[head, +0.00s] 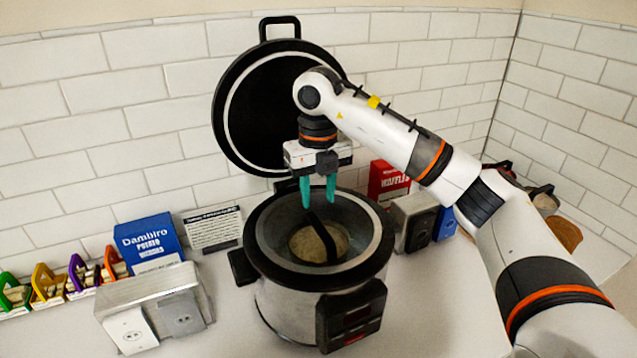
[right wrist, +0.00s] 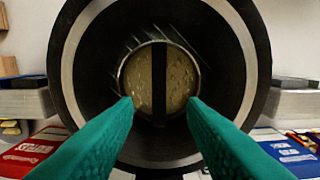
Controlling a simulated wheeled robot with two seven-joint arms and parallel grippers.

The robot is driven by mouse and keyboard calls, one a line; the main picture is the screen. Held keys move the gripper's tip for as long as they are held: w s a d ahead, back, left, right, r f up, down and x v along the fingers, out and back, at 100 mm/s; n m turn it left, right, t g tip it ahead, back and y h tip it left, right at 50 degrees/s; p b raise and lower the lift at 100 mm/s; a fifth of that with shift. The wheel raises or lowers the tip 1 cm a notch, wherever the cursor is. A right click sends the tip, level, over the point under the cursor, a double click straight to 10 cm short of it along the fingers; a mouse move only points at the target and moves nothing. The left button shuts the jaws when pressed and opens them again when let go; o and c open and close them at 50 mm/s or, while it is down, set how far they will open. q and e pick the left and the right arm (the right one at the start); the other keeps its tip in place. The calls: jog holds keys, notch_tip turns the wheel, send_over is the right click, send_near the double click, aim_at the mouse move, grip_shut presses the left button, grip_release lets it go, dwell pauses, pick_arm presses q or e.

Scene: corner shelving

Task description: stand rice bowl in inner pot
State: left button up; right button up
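The rice cooker (head: 285,300) stands on the counter with its round black lid (head: 232,120) open against the wall. Its inner pot (head: 360,215) is open at the top. Low inside it sits a round thing with a pale rim and grainy tan contents, apparently the rice bowl (head: 300,246), with a dark bar (head: 322,236) across it. In the right wrist view the bowl (right wrist: 137,80) looks roughly centred in the pot (right wrist: 95,75). My right gripper (head: 319,204) points down above the pot, its green fingers apart and empty. My left gripper is out of view.
A grey toaster-like box (head: 150,292), a blue potato box (head: 150,240) and colourful clips (head: 78,275) stand left of the cooker. A red waffles box (head: 388,180) and a metal appliance (head: 414,212) stand close on its right. The counter in front is clear.

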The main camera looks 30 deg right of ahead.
jog(key=shift+r, duration=2.1)
jog(key=shift+c, duration=0.2)
